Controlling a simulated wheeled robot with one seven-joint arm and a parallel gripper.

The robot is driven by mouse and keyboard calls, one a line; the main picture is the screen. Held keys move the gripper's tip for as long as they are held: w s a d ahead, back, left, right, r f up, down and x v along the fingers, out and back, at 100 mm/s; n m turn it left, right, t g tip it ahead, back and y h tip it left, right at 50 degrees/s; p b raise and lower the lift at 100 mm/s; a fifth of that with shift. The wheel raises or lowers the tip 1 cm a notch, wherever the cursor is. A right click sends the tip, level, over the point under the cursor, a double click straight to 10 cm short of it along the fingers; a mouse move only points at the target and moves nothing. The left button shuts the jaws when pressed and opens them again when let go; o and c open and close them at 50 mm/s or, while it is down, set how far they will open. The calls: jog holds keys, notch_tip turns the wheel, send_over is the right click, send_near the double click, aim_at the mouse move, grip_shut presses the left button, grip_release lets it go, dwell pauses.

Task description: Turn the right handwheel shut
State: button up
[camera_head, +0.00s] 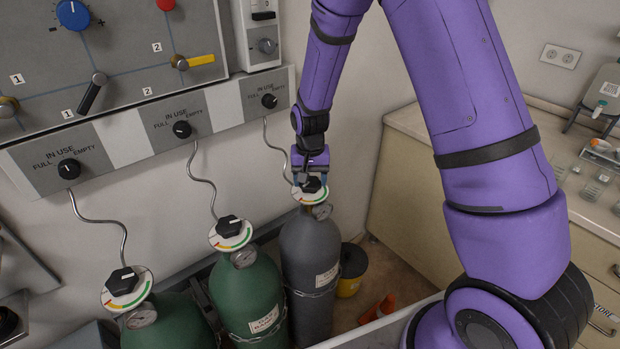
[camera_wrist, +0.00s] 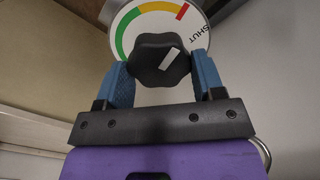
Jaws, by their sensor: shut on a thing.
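The right handwheel (camera_head: 312,185) is a black lobed knob on a round dial, on top of the grey gas cylinder (camera_head: 308,250). In the wrist view the black knob (camera_wrist: 150,62) sits between the two blue fingers of my gripper (camera_wrist: 162,72), which is shut on it. The gripper (camera_head: 310,172) also shows over the cylinder in the head view. The knob's white mark points up and right, toward the side with the red band end and the word SHUT; its exact alignment is hard to tell.
Two green cylinders (camera_head: 248,290) with similar handwheels stand to the left. A panel with IN USE selector knobs (camera_head: 182,129) is on the wall behind.

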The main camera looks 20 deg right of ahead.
jog(key=o, duration=0.9)
notch_tip(320, 180, up, 11)
jog(key=shift+f, duration=0.1)
dwell(0.4)
notch_tip(320, 180, up, 10)
jog(key=t, duration=0.1)
send_over(310, 180)
jog(key=s+d, duration=0.2)
jog(key=s, duration=0.3)
jog(key=s+d+r+n+t, duration=0.2)
jog(key=s+r, duration=0.5)
jog(key=s, duration=0.1)
jog(key=s+d+r, duration=0.1)
jog(key=s+r, duration=0.1)
jog(key=s, duration=0.3)
jog(key=s+d+r+n+t, duration=0.1)
jog(key=s, duration=0.5)
jog(key=s+d+r+t, duration=0.1)
jog(key=s+r, duration=0.1)
jog(key=s, duration=0.3)
jog(key=shift+s+r+n, duration=0.35)
jog(key=shift+s+n, duration=0.05)
